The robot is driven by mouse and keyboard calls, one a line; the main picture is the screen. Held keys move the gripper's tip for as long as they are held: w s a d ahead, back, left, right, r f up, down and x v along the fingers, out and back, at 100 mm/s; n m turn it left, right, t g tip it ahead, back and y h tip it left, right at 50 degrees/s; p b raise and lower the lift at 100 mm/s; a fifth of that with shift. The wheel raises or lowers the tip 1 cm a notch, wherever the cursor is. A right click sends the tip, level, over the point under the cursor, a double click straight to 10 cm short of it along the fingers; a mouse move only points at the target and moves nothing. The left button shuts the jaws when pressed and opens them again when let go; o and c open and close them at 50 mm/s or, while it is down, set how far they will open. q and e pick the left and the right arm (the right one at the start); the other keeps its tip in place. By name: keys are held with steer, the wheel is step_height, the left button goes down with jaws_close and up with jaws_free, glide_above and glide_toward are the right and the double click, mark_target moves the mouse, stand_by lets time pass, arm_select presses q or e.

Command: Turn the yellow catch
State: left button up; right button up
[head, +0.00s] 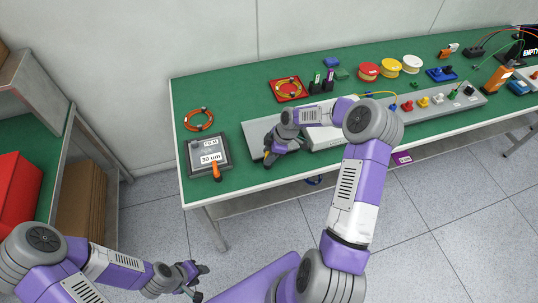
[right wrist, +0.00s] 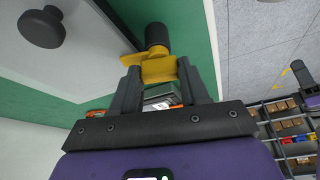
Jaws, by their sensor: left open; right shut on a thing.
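The yellow catch (right wrist: 157,68) shows in the right wrist view at the edge of a grey panel, with a black cylindrical knob (right wrist: 157,36) beyond it. My right gripper (right wrist: 160,80) is shut on the catch, one dark finger on each side. My left gripper (head: 200,282) is open and empty, low in front of the bench.
A round black knob (right wrist: 42,27) sits on the panel in the right wrist view. A side shelf with a red bin (head: 22,195) stands at left.

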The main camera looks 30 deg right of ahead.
steer(key=m+t+h+b, duration=0.1)
steer(key=m+b, duration=0.1)
steer(key=m, duration=0.1)
steer(key=shift+f+m, duration=0.1)
steer(key=shift+m, duration=0.3)
steer(key=m+b, duration=0.1)
steer(key=m, duration=0.1)
steer(key=m+t+h+b, duration=0.1)
steer(key=m+b, duration=0.1)
steer(key=shift+s+a+h, duration=0.1)
steer(key=shift+a+h, duration=0.1)
steer(key=shift+h, duration=0.1)
steer(key=m+b, duration=0.1)
steer(key=m, duration=0.1)
steer(key=shift+a+m+h, duration=0.1)
steer(key=shift+m+h, duration=0.3)
steer(key=shift+m+h+b, duration=0.35)
steer(key=shift+m+h, duration=0.05)
steer(key=shift+m, duration=0.7)
steer(key=o, duration=1.1)
steer(key=shift+c, duration=0.2)
steer(key=p+v, duration=0.1)
steer(key=v, duration=0.7)
steer(key=shift+p, duration=0.4)
